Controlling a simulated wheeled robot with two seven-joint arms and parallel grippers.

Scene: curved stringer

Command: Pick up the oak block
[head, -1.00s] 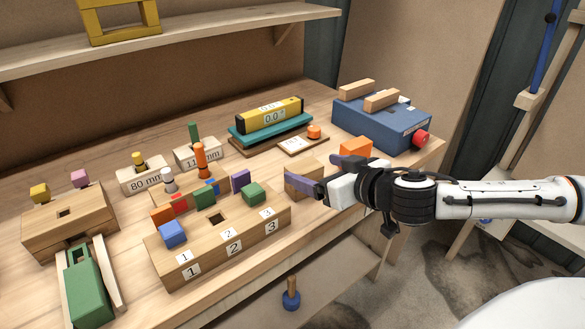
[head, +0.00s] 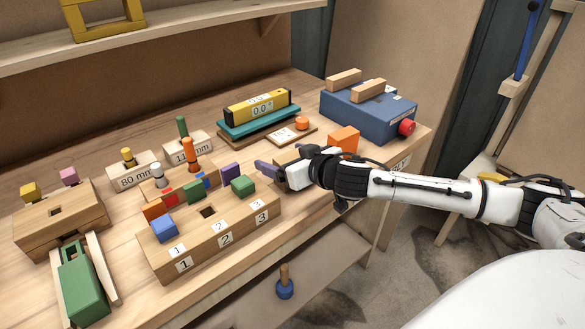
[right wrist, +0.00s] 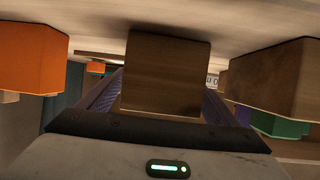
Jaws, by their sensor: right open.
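The oak block (right wrist: 167,72) is a brown wooden block in the middle of the right wrist view, standing between the two purple fingers of my right gripper. In the head view my right gripper (head: 285,160) is low over the bench, to the right of the numbered wooden block; it largely hides the oak block (head: 289,154). The jaws are open, with one finger on each side of the oak block. Whether either finger touches it I cannot tell. My left gripper is in neither view.
The numbered wooden block (head: 205,243) with coloured pieces stands just left of my right gripper. An orange block (head: 343,139) stands close on its other side. A blue box (head: 368,112) with a red knob and a teal stand (head: 258,123) with a yellow level are behind.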

